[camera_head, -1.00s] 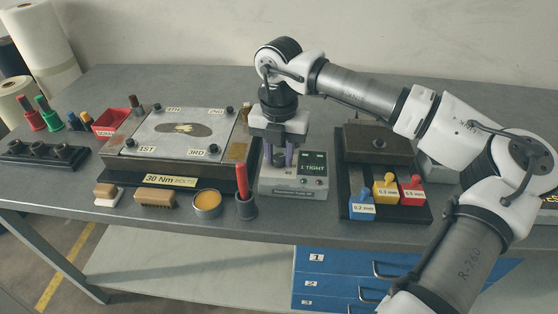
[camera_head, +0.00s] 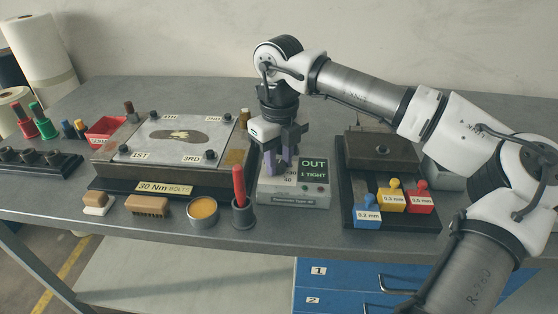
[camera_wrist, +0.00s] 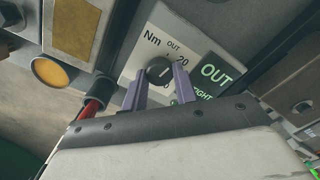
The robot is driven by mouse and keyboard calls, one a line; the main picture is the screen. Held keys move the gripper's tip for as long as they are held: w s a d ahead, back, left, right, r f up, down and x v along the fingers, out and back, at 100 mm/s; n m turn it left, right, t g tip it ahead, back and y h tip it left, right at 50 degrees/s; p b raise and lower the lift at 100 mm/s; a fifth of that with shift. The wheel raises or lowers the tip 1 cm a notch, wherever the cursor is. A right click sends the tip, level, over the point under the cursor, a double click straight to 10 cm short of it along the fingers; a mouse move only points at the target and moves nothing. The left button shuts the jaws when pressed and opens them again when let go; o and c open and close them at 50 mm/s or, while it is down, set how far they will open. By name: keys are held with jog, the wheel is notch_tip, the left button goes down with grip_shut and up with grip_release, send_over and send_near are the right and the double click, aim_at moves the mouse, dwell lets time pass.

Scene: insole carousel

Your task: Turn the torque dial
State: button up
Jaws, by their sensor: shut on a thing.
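The torque dial (camera_wrist: 158,70) is a round black knob with a pale pointer line, on a white plate marked Nm, OUT and 20 in the wrist view. My gripper (camera_wrist: 158,80) has its two purple fingers on either side of the knob, shut on it. In the head view my gripper (camera_head: 282,168) stands upright over the left part of the grey torque unit (camera_head: 292,197) and hides the knob. The unit's green display (camera_head: 313,169) reads OUT and 1 TIGHT; OUT also shows in the wrist view (camera_wrist: 216,73).
A red-handled tool in a cup (camera_head: 242,214) stands close left of the unit. A clamped plate fixture (camera_head: 135,150) lies further left, with an orange tin (camera_head: 202,210) in front. A black tray (camera_head: 347,205) with coloured tagged blocks stands right.

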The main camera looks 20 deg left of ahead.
aim_at(279, 163)
jog(key=shift+n, duration=1.1)
jog(key=o, duration=1)
jog(key=shift+c, duration=0.2)
notch_tip(279, 163, up, 14)
jog(key=shift+f, duration=0.1)
